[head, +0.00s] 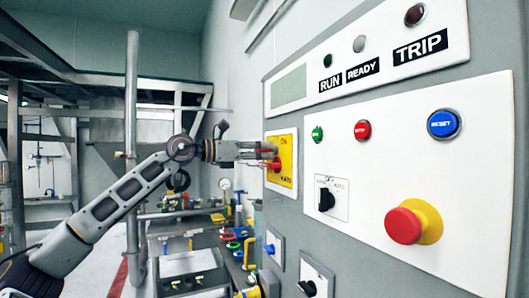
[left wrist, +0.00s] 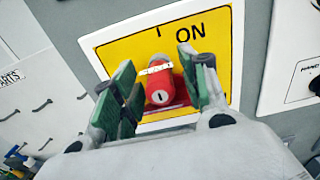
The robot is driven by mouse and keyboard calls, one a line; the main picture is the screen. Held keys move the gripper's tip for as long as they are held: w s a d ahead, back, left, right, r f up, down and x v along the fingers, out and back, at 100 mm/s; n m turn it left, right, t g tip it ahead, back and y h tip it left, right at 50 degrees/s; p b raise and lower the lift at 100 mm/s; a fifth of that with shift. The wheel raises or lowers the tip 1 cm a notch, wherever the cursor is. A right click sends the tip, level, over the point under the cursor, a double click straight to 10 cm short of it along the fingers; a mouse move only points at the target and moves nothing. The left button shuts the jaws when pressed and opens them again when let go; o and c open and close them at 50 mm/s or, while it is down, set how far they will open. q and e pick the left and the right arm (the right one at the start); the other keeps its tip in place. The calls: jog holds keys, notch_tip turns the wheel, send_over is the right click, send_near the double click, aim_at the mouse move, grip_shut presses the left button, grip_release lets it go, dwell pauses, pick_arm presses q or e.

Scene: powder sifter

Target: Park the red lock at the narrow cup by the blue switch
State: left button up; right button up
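The red lock (left wrist: 160,88) hangs at the yellow ON plate (left wrist: 112,55), with its keyhole facing my left wrist camera and a light band across its top. In the head view the red lock (head: 274,164) shows small at the yellow plate (head: 287,173). My left gripper (left wrist: 158,78) is open, with one green-padded finger on each side of the lock and visible gaps between. In the head view the left gripper (head: 262,154) is right at the plate. A blue switch (head: 269,248) sits on a small white plate lower down. I cannot make out the narrow cup. My right gripper is not in view.
The grey cabinet (head: 385,140) carries a black selector (head: 326,199), a protruding red emergency button (head: 404,225) and a blue RESET button (head: 443,124). A workbench (head: 185,265) with valves and coloured handles stands below left. A vertical pipe (head: 131,130) rises behind my left arm.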

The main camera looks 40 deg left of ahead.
aim_at(254, 150)
pick_arm(q)
grip_shut()
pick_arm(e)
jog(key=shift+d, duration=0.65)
pick_arm(q)
jog(key=shift+s+b, duration=0.1)
jog(key=shift+b, duration=0.2)
jog(key=shift+s+a, duration=0.4)
jog(key=shift+s, duration=0.2)
jog(key=shift+s+b, duration=0.2)
jog(key=shift+b, duration=0.35)
jog(key=shift+s+a, duration=0.2)
jog(key=shift+s, duration=0.05)
jog(key=shift+s+a+b, duration=0.3)
jog(key=shift+s+b, duration=0.3)
jog(key=shift+b, duration=0.05)
jog(key=shift+s, duration=0.1)
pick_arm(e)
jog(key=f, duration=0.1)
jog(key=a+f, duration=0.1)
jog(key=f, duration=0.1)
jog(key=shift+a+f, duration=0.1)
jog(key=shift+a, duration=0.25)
